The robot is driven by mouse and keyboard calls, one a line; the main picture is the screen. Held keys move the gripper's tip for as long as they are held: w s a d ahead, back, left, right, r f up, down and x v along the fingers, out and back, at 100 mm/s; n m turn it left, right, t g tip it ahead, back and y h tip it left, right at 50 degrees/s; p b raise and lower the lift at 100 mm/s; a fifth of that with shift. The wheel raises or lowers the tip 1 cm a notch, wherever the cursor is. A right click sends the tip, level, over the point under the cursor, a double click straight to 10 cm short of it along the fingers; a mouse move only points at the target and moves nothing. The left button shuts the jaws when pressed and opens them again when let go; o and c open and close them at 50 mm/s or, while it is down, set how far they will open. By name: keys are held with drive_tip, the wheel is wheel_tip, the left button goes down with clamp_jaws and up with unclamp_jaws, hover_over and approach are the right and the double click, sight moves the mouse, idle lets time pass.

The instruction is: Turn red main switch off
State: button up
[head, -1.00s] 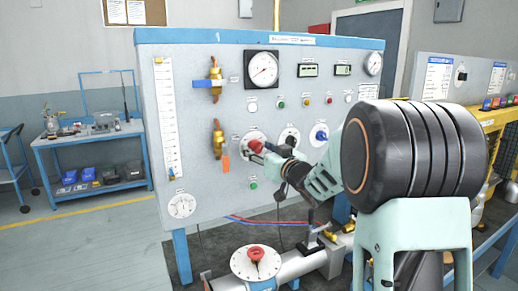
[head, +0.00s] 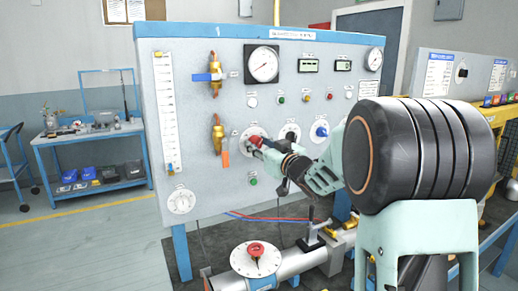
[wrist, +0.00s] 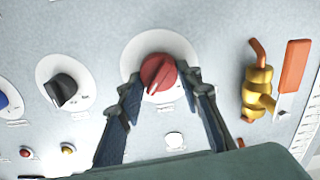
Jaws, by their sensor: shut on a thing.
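The red main switch (wrist: 157,72) is a round red rotary knob on a white dial plate on the grey panel. In the wrist view its raised ridge slants from upper right to lower left. My gripper (wrist: 161,82) is shut on the knob, with one finger on each side of it. In the head view the red switch (head: 255,141) shows just beyond my gripper (head: 263,147), which partly covers it and its plate. The dial markings are too small to read.
A black knob (wrist: 62,90) sits beside the switch, with a blue knob (head: 321,132) farther along. A brass valve with an orange handle (wrist: 292,66) is on the other side. A pipe with a red-knobbed flange (head: 256,258) lies below the panel.

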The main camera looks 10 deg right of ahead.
drive_tip(key=n+b, duration=0.2)
drive_tip(key=b, duration=0.1)
drive_tip(key=n+b, duration=0.1)
drive_tip(key=n, duration=0.1)
drive_tip(key=shift+a+f+b, duration=0.1)
drive_tip(key=shift+f+b, duration=0.15)
drive_tip(key=shift+b, duration=0.15)
drive_tip(key=shift+a+n+b, duration=0.1)
drive_tip(key=shift+n+b, duration=4.6)
drive_tip(key=shift+n, duration=1.6)
drive_tip(key=o, duration=1.2)
drive_tip(key=shift+c, duration=0.2)
drive_tip(key=shift+s, duration=0.1)
